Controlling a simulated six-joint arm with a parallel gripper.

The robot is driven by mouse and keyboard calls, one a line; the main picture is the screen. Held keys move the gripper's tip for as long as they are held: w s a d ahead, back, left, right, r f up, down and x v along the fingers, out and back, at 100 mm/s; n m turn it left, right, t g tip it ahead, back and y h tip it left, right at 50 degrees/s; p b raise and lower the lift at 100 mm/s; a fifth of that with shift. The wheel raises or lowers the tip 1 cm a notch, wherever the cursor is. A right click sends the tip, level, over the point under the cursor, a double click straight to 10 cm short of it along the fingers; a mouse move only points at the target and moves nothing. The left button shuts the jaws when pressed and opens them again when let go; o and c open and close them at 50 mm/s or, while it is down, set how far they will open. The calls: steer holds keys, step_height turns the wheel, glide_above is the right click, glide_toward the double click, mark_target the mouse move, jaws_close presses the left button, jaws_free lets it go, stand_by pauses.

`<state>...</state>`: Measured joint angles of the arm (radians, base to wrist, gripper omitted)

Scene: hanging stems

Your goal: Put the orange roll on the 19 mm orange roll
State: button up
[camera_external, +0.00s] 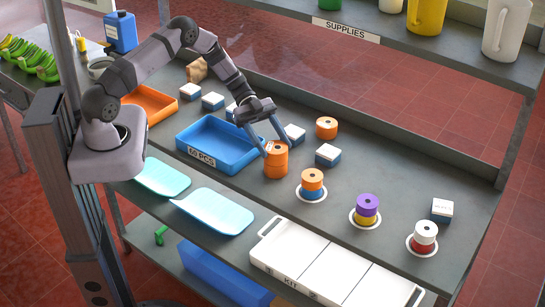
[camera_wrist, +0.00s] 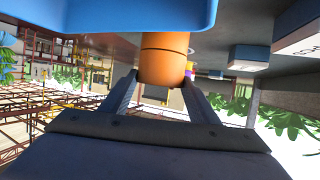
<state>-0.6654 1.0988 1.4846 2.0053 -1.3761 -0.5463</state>
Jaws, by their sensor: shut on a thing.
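My gripper (camera_external: 274,147) is shut on an orange roll (camera_external: 277,150), with a finger on each side. This roll is the upper part of an orange stack; a second orange roll (camera_external: 276,170) is directly below it, with a seam between them. In the wrist view, where the table is at the top, the held roll (camera_wrist: 163,72) is between the fingers and the other orange roll (camera_wrist: 165,40) adjoins it. Whether they fully touch is hard to tell. Another orange roll (camera_external: 326,127) stands alone to the right. No size marks are readable on the rolls.
The blue tray (camera_external: 218,146) is close left of the stack. An orange-on-blue stack (camera_external: 312,180), a purple-and-yellow stack (camera_external: 367,208) and a white-and-red stack (camera_external: 424,235) stand to the right. Small blue-white boxes (camera_external: 328,155) are behind. White kit trays (camera_external: 330,262) lie in front.

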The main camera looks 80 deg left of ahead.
steer(key=shift+f, duration=0.2)
steer(key=o, duration=1.2)
steer(key=shift+r, duration=0.1)
steer(key=shift+c, duration=0.2)
steer(key=shift+r, duration=0.25)
steer(key=shift+a, duration=0.35)
steer(key=b+v, duration=0.5)
steer(key=v, duration=0.6)
steer(key=shift+s+b, duration=0.2)
steer(key=shift+b, duration=0.2)
steer(key=shift+a+r, duration=0.1)
